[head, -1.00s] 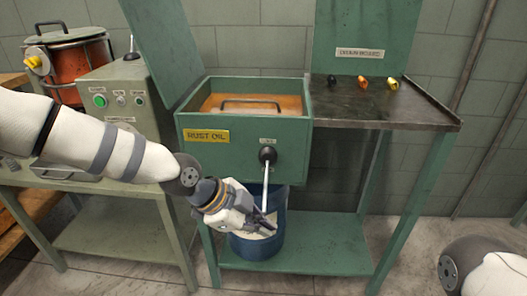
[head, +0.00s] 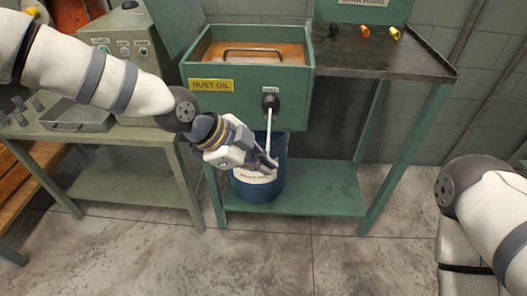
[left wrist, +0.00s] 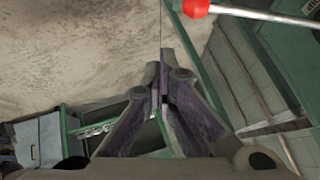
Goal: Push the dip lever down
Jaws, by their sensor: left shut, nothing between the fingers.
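The dip lever is a pale metal rod (head: 268,131) on a black hub (head: 270,102) at the front of the green rust oil tank (head: 245,101). It points down from the hub, and its lower end is hidden by my left gripper (head: 272,162) in the head view. In the left wrist view the lever's red knob (left wrist: 196,8) and rod (left wrist: 262,14) show at the top right, apart from the fingertips (left wrist: 161,75). My left gripper is shut and empty, beside the lever's lower end. My right gripper is out of view.
A blue bucket (head: 262,188) stands on the green lower shelf (head: 315,190), behind my left gripper. A handled lid or basket (head: 253,51) sits in the tank. Several knobs (head: 364,32) lie on the side table. The floor in front is clear.

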